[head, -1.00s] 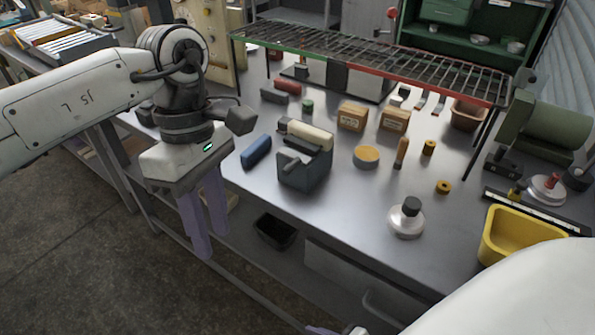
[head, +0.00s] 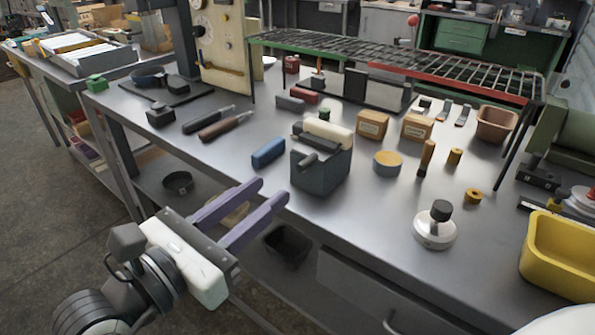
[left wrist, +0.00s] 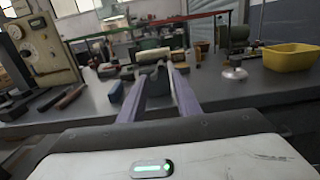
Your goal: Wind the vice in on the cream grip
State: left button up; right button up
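The vice (head: 322,172) is a dark grey block near the table's front edge. The cream grip (head: 330,133) is a pale rounded bar lying across its top at the back; I cannot tell whether the jaws touch it. A grey bar shows at the vice's upper front. My left gripper (head: 272,191) is open and empty, its two purple fingers pointing at the vice from the front left, short of it. My right gripper is out of view.
A blue block (head: 268,153) lies left of the vice. A yellow-topped round tin (head: 387,164), cardboard boxes (head: 372,125) and a white-based knob (head: 435,228) stand to the right. A wire rack (head: 400,70) spans the back. A yellow bin (head: 560,260) is at front right.

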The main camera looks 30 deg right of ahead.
aim_at(297, 171)
pick_arm(q)
jog(key=x, duration=0.9)
jog(key=shift+s, duration=0.1)
grip_shut()
